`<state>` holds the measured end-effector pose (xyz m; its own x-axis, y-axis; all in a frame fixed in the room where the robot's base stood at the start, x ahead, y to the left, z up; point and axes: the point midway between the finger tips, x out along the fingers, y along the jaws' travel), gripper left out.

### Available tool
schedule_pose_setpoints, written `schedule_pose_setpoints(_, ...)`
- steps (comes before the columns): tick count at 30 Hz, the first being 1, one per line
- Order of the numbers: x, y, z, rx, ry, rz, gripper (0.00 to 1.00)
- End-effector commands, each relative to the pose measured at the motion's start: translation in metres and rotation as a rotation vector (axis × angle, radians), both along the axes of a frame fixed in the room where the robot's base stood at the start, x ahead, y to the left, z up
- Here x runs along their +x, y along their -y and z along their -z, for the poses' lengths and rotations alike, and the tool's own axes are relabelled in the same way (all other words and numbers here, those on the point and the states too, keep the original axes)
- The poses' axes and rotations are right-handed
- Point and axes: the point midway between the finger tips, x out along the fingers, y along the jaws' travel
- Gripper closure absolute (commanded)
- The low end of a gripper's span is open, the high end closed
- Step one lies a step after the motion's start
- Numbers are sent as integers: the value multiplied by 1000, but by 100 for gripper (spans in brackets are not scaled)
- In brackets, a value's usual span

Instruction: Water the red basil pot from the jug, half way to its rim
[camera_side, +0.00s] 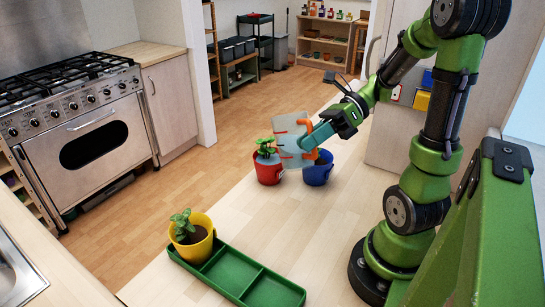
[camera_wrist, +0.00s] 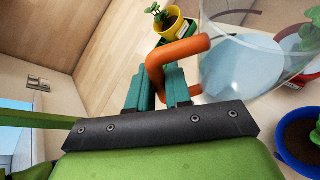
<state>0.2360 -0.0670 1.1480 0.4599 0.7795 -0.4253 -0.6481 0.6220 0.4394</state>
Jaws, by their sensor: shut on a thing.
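The clear jug (camera_side: 293,150) has red marks and an orange handle (camera_side: 309,130). My gripper (camera_side: 318,132) is shut on the handle, which shows between the teal fingers (camera_wrist: 160,88) in the wrist view. The jug is held beside the red basil pot (camera_side: 268,172), overlapping it in the side view, and looks somewhat tilted. Pale blue water (camera_wrist: 240,68) shows inside the jug in the wrist view. The red pot holds a green plant (camera_side: 265,147). Its soil and any water level inside are hidden. I cannot tell whether water is flowing.
A blue pot (camera_side: 318,174) with dark soil stands just right of the red pot. A yellow pot (camera_side: 191,242) with a plant stands in the left end of a green divided tray (camera_side: 272,291). The pale counter between the tray and the pots is clear.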

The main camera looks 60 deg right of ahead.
Motion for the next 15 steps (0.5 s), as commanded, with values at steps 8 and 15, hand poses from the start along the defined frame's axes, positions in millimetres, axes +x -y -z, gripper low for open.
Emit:
schedule_pose_setpoints(8,-1,0,8,-73,121,2,100)
schedule_pose_setpoints(15,3,2,14,-167,281,4,100)
